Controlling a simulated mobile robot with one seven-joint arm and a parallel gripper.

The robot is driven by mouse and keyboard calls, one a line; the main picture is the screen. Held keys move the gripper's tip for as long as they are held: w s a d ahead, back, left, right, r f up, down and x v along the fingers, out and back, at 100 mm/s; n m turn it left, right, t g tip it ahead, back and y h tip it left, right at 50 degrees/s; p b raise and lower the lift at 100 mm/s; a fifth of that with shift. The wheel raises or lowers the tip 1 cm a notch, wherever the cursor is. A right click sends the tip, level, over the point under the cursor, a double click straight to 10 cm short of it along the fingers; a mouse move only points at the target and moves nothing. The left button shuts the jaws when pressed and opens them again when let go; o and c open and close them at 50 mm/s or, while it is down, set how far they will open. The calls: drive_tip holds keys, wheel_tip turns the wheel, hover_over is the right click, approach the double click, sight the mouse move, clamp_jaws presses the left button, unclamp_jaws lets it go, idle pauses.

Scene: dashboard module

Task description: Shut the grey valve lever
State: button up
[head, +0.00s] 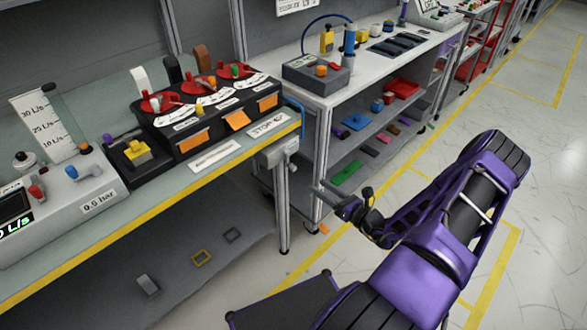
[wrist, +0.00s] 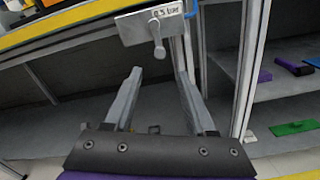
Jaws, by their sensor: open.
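A small grey lever (head: 292,168) hangs down from a grey plate (head: 277,153) at the bench's front right corner. My gripper (head: 331,198) is to the right of the lever and a little lower in the head view. In the wrist view my gripper (wrist: 160,78) is open and empty. Its fingers point toward the bench, and the lever shows above and between the fingertips, apart from them.
A black module (head: 215,115) with red round valves and orange tags stands on the yellow-edged bench (head: 170,218). A shelved white workbench (head: 375,68) stands to the right. A blue hose (wrist: 192,10) is close to the plate. The floor at right is clear.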

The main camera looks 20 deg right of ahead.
sight(295, 170)
drive_tip(key=x, duration=1.2)
drive_tip(key=shift+c, duration=0.2)
clamp_jaws()
